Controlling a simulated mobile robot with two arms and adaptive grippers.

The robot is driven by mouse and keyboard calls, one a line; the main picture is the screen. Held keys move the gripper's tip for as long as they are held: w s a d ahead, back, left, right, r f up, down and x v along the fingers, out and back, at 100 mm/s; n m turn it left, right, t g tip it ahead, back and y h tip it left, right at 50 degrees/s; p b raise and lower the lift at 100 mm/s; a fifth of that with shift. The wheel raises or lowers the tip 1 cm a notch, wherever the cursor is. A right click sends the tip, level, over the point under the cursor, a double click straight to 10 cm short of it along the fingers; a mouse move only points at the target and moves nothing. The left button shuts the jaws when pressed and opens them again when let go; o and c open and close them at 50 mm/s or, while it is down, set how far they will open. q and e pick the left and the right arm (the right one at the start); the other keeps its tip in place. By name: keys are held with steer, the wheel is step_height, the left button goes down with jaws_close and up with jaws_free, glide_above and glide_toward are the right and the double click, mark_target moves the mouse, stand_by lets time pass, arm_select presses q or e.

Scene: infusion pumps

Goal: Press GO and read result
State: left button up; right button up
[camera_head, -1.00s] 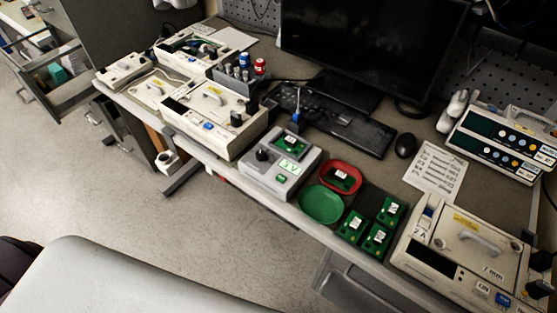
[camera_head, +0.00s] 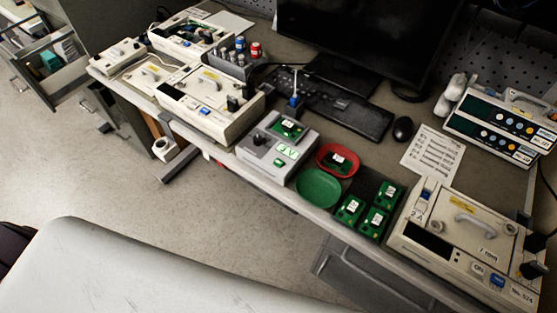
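A grey tester (camera_head: 266,158) stands near the front edge of the desk. Its small lit display (camera_head: 289,151) shows a short green reading ending in V; the digit is too small to be sure of. A small green button (camera_head: 279,162) sits below the display, and a black knob (camera_head: 259,139) is at its left. A green circuit board (camera_head: 288,128) with a white label sits in the top of the tester. Neither of my grippers is in view, and nothing touches the tester.
Right of the tester are a green tray (camera_head: 318,188), empty, and a red tray (camera_head: 325,164) holding a board. A dark mat (camera_head: 368,189) carries several boards. Pumps (camera_head: 207,104) stand left, another (camera_head: 465,238) right. A keyboard (camera_head: 352,116) and monitor (camera_head: 372,45) are behind.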

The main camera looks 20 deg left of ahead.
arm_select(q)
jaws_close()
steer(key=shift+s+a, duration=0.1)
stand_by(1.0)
